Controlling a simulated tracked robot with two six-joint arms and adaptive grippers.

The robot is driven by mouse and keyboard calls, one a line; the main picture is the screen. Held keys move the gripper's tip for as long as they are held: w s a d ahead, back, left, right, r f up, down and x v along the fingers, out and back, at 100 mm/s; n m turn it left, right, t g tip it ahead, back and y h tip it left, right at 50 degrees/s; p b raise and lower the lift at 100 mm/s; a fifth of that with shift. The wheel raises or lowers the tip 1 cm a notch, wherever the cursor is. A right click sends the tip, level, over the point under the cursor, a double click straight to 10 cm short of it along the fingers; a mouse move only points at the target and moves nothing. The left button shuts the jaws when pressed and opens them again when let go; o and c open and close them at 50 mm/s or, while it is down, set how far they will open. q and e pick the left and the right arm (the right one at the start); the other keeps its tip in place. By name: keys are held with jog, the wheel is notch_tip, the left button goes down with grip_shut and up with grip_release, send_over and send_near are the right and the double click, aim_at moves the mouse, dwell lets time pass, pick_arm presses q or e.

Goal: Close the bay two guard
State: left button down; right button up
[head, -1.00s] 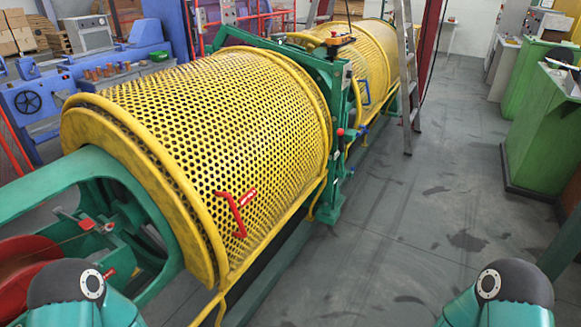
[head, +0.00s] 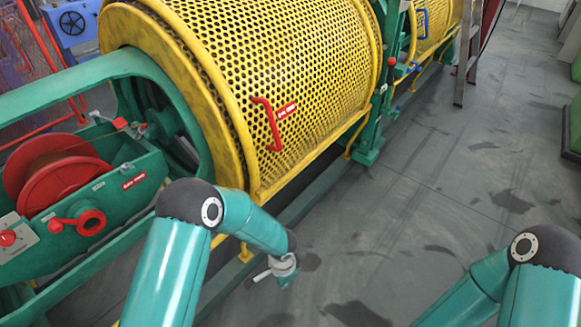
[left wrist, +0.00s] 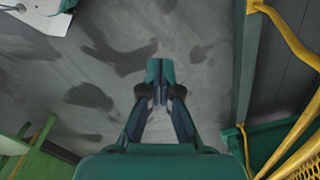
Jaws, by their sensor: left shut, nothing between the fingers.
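A yellow perforated guard (head: 290,70) with a red handle (head: 267,125) and a small red label beside it curves over the near bay. The label is too small to read, so I cannot tell its bay number. A second yellow guard (head: 437,22) with a blue handle (head: 422,22) stands farther along and is cut by the top edge. My left gripper (left wrist: 158,82) is shut and empty above bare floor. The guard's yellow edge shows at the right of the left wrist view (left wrist: 300,140). My right gripper is outside both views.
A green cradle with a red spool (head: 62,185) and a red handwheel (head: 78,222) stands at the left. A green frame post (head: 385,90) separates the guards. A ladder (head: 466,55) stands beyond. The grey floor (head: 430,190) on the right is clear.

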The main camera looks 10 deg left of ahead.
pick_arm(q)
jog(key=w+d+r+m+t+y+b, duration=0.1)
jog(key=w+r+m+t+y+b, duration=0.2)
jog(key=w, duration=0.7)
jog(key=w+d+r+t+y+b, duration=0.1)
jog(key=w+r+t+y+b, duration=0.35)
jog(key=w, duration=0.55)
jog(key=w+d+r+t+y+b, duration=0.1)
jog(key=w+d+r+t, duration=0.15)
jog(key=r, duration=0.55)
jog(key=w+d+r+t+y+b, duration=0.1)
jog(key=d+r+t+y, duration=0.15)
jog(key=r, duration=0.55)
jog(key=w+a+n, duration=0.1)
jog(key=w+a, duration=0.4)
jog(key=a, duration=0.4)
jog(key=shift+t+h, duration=0.35)
jog(key=shift+h, duration=0.05)
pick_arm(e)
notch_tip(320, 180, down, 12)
pick_arm(q)
jog(key=shift+s+r, duration=0.1)
jog(key=shift+a, duration=0.1)
